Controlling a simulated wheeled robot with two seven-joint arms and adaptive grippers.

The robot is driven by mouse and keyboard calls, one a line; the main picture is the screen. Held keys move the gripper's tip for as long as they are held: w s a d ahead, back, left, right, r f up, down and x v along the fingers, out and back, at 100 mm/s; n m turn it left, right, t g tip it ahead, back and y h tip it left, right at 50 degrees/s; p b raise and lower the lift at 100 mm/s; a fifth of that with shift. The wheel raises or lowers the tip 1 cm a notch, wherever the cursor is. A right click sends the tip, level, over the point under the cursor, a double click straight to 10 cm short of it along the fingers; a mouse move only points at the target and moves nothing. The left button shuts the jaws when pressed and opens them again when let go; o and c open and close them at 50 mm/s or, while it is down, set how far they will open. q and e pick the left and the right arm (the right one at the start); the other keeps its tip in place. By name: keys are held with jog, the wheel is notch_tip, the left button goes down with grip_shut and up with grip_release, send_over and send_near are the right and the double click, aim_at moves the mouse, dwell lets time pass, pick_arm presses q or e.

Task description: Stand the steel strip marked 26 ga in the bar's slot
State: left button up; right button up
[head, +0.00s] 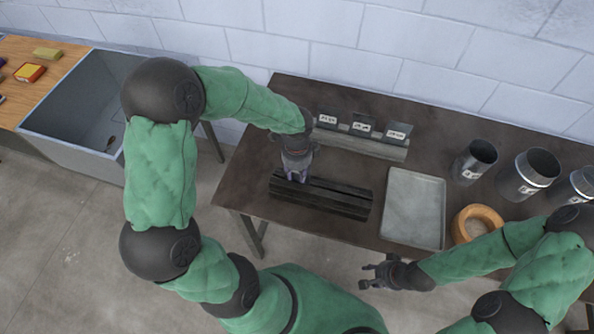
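A long dark bar (335,198) with a lengthwise slot lies on the brown table. My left gripper (296,176) points down over the bar's left part. Its fingers hide what is between them, so I cannot tell whether it holds anything. Three upright steel strips with white labels stand in a grey rack behind the bar: a left one (327,120), a middle one (362,125) and a right one (397,132). The labels are too small to read, so I cannot tell which is 26 ga. My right gripper (366,277) is open and empty in front of the table.
A grey tray (414,208) lies right of the bar. A tan ring-shaped bowl (478,222) and several metal cylinders, one here (528,174), stand further right. A grey sink (82,110) and a wooden counter (30,55) are at the left. A block wall is behind.

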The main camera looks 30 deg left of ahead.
pick_arm(q)
notch_tip(320, 180, up, 12)
dwell(0.8)
jog(key=shift+f, duration=0.1)
dwell(0.4)
